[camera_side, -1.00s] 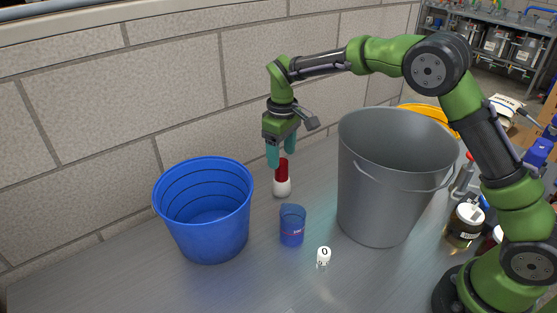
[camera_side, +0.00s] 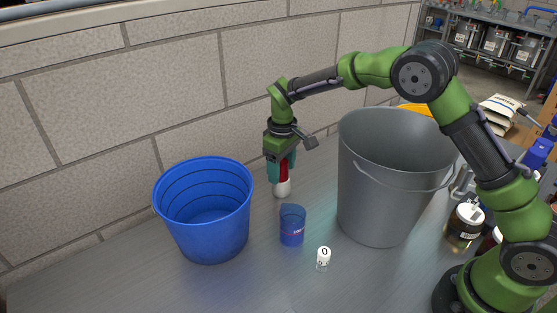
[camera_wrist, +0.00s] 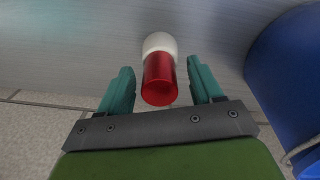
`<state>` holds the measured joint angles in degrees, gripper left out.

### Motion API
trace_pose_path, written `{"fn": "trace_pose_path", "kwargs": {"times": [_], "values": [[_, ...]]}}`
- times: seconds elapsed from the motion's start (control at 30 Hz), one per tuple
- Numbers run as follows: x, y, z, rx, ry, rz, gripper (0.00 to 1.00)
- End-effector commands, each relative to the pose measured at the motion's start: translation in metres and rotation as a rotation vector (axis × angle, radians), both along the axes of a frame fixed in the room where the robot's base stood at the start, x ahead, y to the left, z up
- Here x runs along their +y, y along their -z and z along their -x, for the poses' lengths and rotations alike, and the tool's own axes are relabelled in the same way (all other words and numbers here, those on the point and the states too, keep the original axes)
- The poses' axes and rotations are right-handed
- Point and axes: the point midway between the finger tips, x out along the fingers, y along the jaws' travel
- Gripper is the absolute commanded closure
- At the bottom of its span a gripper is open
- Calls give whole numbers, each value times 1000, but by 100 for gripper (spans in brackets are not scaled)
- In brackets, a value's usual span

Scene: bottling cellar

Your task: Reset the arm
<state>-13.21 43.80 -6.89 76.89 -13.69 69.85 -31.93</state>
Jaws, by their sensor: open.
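My gripper (camera_side: 281,172) is low over the metal table, with its teal fingers on either side of a small red and white object (camera_side: 283,187). In the wrist view the fingers of my gripper (camera_wrist: 163,88) are apart, with the red and white object (camera_wrist: 158,75) between them. A gap shows on both sides of it, so it is not clamped. Its red part is toward my gripper and its white part is at the table. In the side view the fingers hide part of the red.
A blue bucket (camera_side: 205,220) stands to the left and a large grey bucket (camera_side: 375,195) to the right. A blue translucent beaker (camera_side: 292,226) and a small white item marked 0 (camera_side: 323,258) stand in front. Jars (camera_side: 466,223) are at the right. The front left tabletop is clear.

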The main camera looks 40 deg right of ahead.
Motion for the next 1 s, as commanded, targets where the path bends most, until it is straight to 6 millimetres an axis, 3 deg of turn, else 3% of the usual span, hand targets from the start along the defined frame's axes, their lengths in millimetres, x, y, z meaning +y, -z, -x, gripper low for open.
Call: {"fn": "trace_pose_path", "kwargs": {"times": [0.1, 0.5, 0.63, 1.0], "values": [[0, -29, -2, -8, -1, -2, 35], [0, -110, -1, -6, 1, -1, 35], [-29, -116, -2, 13, -62, -2, 35], [-101, -130, -5, 9, -2, -1, 35]]}}
